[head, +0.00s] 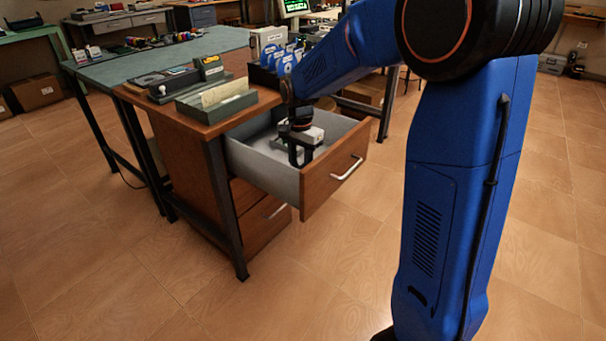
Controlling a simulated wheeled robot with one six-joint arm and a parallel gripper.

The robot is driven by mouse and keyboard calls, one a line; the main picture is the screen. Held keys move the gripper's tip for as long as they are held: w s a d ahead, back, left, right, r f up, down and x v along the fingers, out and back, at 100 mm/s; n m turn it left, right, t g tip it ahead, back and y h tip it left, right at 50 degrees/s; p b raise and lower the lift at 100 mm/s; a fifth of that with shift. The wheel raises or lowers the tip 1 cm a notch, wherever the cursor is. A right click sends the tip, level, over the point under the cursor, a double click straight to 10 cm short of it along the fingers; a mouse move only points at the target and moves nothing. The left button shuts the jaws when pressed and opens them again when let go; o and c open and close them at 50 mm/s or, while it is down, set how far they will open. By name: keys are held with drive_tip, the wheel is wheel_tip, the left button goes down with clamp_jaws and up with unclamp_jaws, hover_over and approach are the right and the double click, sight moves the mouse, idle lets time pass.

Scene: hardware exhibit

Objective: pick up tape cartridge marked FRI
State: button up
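My gripper (300,160) points down into an open drawer (335,182) of the wooden desk. Its two dark fingers are a little apart, low inside the drawer. A pale grey object (286,143) lies in the drawer right by the fingers. It is too small and too covered to tell whether it is a tape cartridge, or whether the fingers hold it. No FRI label can be read anywhere in view.
On the desk (218,128) are a green-grey card tray (217,106), a small device (172,87) and a dark rack with blue-and-white items (284,63). The drawer's wooden front and grey side walls surround my gripper. Open tiled floor lies before the desk.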

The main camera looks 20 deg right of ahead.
drive_tip(key=shift+f, duration=0.1)
drive_tip(key=shift+c, duration=0.3)
clamp_jaws()
